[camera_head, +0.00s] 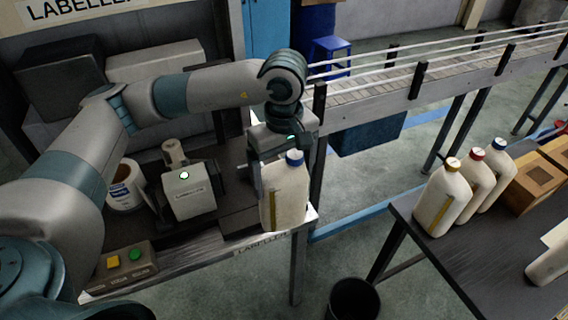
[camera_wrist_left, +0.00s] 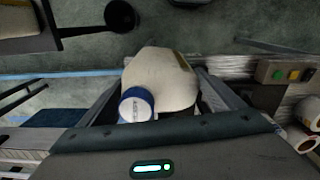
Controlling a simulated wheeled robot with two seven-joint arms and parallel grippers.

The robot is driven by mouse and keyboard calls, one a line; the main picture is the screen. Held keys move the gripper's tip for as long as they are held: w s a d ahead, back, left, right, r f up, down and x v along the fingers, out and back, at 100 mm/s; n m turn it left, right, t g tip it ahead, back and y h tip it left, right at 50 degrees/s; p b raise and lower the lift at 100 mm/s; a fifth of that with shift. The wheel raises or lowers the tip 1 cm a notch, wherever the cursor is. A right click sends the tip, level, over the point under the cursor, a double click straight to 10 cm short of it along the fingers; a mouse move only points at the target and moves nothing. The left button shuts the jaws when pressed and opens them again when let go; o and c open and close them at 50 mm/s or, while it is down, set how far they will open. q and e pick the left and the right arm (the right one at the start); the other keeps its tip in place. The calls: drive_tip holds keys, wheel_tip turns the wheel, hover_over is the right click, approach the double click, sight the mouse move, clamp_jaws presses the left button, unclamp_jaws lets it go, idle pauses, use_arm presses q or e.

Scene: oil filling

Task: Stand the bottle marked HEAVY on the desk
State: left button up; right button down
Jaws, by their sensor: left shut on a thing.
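My left gripper (camera_head: 281,162) is shut on a white bottle (camera_head: 285,203) with a blue cap. It holds the bottle upright at the right end of the labeller bench. I cannot tell whether the bottle touches the bench or hangs just in front of it. In the left wrist view the bottle (camera_wrist_left: 163,78) sits between the two fingers (camera_wrist_left: 160,88). A yellowish strip runs down its side; no HEAVY marking can be read. The dark desk (camera_head: 447,268) stands at the right, apart from the bottle. My right gripper is not in view.
Several white bottles (camera_head: 442,198) with different caps stand along the desk's far side beside cardboard boxes (camera_head: 528,183). A white object (camera_head: 548,262) lies at the right edge. A black bin (camera_head: 352,300) stands on the floor between bench and desk. The desk's near middle is clear.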

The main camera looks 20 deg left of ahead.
sight(281, 201)
use_arm(q)
drive_tip(key=m, duration=0.2)
drive_tip(key=s+f+m, duration=0.1)
drive_tip(key=m, duration=0.1)
drive_tip(key=s+m, duration=0.1)
drive_tip(key=m, duration=0.1)
drive_tip(key=shift+s+d+f, duration=0.1)
drive_tip(key=shift+d+f, duration=0.25)
drive_tip(key=shift+f, duration=0.05)
drive_tip(key=m, duration=0.1)
drive_tip(key=s+f+m, duration=0.1)
drive_tip(key=m, duration=0.1)
drive_tip(key=s+m, duration=0.1)
drive_tip(key=m, duration=0.1)
drive_tip(key=shift+d+f, duration=0.25)
drive_tip(key=shift+d, duration=0.1)
